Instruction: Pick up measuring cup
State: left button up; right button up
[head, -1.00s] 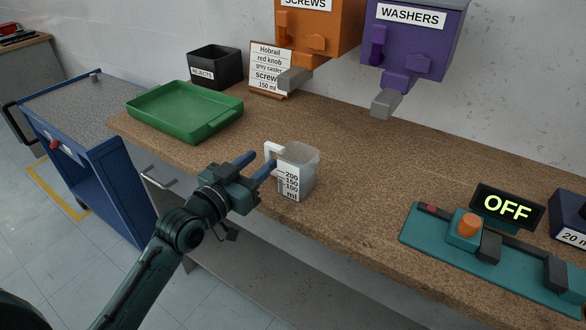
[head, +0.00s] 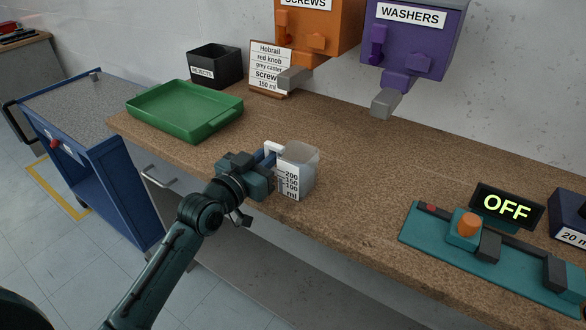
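The measuring cup (head: 298,173), clear with a white scale marked in ml, stands upright on the brown workbench near its front edge. Its white handle (head: 272,147) points left and is partly hidden by my fingers. My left gripper (head: 269,157) is at the handle, on the cup's left side. Its blue fingers are close together and look shut on the handle, though the fingertips are partly hidden. My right gripper is not in view.
A green tray (head: 184,122), a black rejects bin (head: 215,73) and an order card (head: 270,76) stand to the left. Orange (head: 312,40) and purple (head: 414,49) dispensers hang above. A teal device (head: 490,257) with an OFF display is at right. The middle bench is clear.

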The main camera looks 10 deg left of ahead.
pick_arm(q)
jog(key=shift+r, duration=0.25)
grip_shut()
jog(key=shift+r+p, duration=0.6)
jog(key=shift+r, duration=4.2)
jog(key=shift+o, duration=0.9)
grip_release()
grip_shut()
